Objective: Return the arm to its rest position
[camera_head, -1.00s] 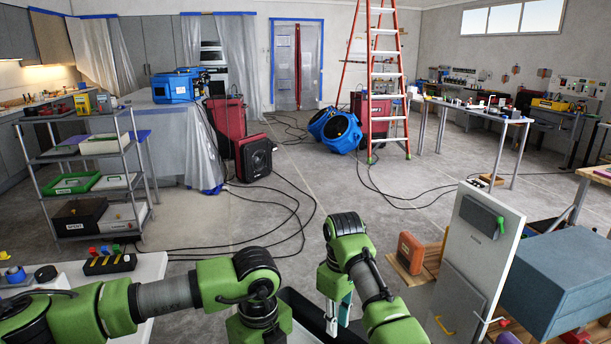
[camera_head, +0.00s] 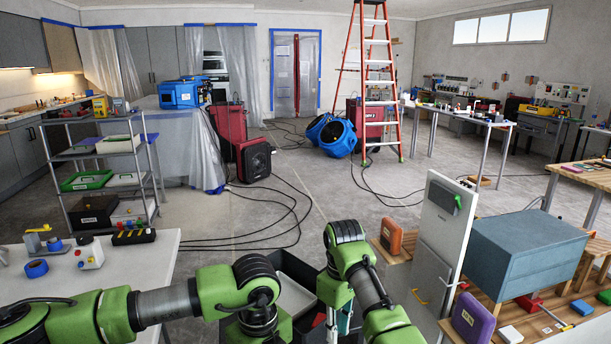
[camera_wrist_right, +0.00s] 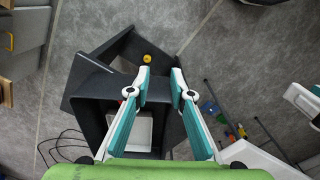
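My right arm's green wrist (camera_head: 345,240) stands bent at the lower middle of the head view, with the forearm coming from the bottom right. Its gripper (camera_wrist_right: 160,78) shows in the right wrist view, pointing at the floor. Its two teal fingers are apart with nothing between them. In the head view only a sliver of teal finger shows beside the arm. My left arm (camera_head: 165,303) comes in from the left and bends at a green joint (camera_head: 258,280). The left gripper's fingers are hidden below this arm or out of the picture.
A dark open bin (camera_wrist_right: 88,88) with a pale item inside lies below the right gripper. A white table (camera_head: 150,262) stands at left, a grey panel (camera_head: 440,235) and blue cabinet (camera_head: 525,255) at right. Cables (camera_head: 290,205) cross the otherwise open floor ahead.

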